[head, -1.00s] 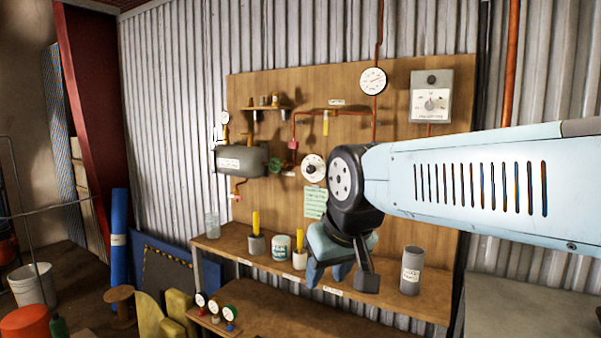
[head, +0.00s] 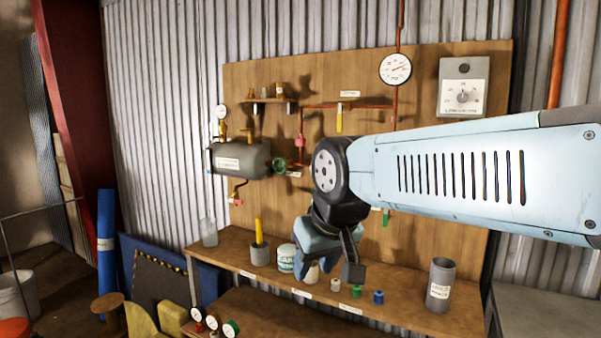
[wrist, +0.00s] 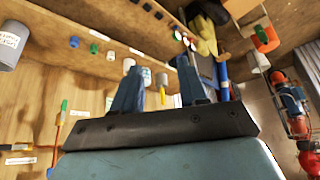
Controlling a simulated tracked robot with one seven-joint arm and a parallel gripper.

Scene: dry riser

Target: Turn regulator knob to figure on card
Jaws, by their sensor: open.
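My gripper (head: 328,274) hangs in front of the board above the shelf, fingers down, open and empty. Its two blue fingers stand apart in the wrist view (wrist: 158,78). A grey box with a round dial and pointer knob (head: 463,97) is at the board's upper right; its figures are too small to read. A round gauge (head: 395,68) hangs left of it. The white round dial and green card on the middle of the board are hidden behind my arm and gripper. A green valve wheel (head: 279,166) sits beside a grey tank (head: 241,159).
The shelf (head: 400,303) holds a grey cup with a yellow stick (head: 259,249), a white tub (head: 287,258), small green (head: 356,291) and blue (head: 378,296) pieces, and a grey cylinder (head: 440,285). Several gauges (head: 214,322) lie below. A grey surface is at right.

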